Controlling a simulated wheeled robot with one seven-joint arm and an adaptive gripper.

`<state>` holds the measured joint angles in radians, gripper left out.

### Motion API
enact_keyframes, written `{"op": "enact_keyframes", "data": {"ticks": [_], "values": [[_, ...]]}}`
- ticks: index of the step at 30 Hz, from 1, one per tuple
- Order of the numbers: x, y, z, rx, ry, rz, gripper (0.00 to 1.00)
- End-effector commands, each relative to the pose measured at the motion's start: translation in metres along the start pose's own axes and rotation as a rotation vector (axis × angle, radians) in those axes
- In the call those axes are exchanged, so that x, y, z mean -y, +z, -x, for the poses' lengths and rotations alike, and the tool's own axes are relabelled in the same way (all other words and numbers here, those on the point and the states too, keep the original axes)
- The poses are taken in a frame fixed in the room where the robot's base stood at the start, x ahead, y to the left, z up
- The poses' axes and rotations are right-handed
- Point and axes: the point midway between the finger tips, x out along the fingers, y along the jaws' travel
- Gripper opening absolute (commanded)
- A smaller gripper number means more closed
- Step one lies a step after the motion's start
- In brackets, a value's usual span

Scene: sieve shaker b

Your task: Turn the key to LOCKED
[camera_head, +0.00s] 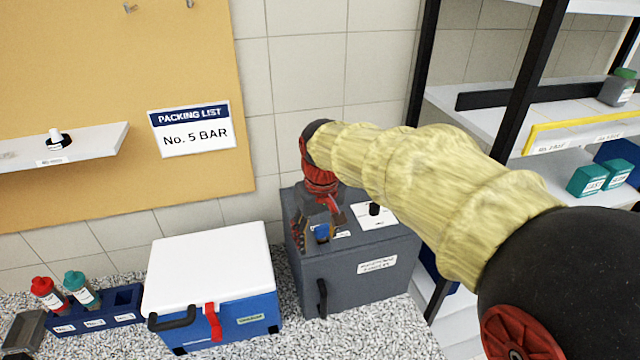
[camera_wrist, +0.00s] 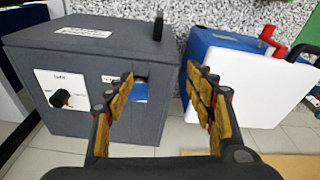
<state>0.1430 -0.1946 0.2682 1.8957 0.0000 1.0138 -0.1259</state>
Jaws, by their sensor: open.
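A grey cabinet (camera_head: 350,262) stands on the speckled surface, with a black handle on its front. A white plate (camera_head: 368,219) on it carries a black knob-like piece (camera_head: 375,208), which may be the key. In the wrist view the plate (camera_wrist: 47,80) and the black piece (camera_wrist: 61,99) lie left of my fingers. My gripper (camera_wrist: 162,82) is open and empty, its yellow-padded fingers apart. A blue item (camera_wrist: 138,90) shows on the cabinet by the left fingertip. In the head view my gripper (camera_head: 322,214) is over the cabinet's left part. The plate's lettering is too small to read.
A blue cooler with a white lid (camera_head: 208,268) stands close left of the cabinet. A bottle rack (camera_head: 100,318) is farther left. A shelf unit with black posts (camera_head: 520,85) rises at the right. A tiled wall is behind.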

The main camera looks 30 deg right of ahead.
Motion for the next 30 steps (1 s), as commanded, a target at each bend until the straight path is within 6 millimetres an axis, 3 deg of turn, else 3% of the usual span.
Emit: {"op": "enact_keyframes", "data": {"ticks": [1, 6, 12, 20, 30], "values": [[-0.008, -0.016, 0.010, 0.030, -0.002, -0.003, 0.55], [-0.028, -0.051, 0.006, 0.100, -0.010, -0.006, 0.55], [-0.043, -0.071, -0.003, 0.146, -0.017, -0.008, 0.55], [-0.046, -0.072, -0.022, 0.162, -0.020, -0.007, 0.55], [-0.045, -0.065, -0.069, 0.159, -0.020, -0.008, 0.55]]}}
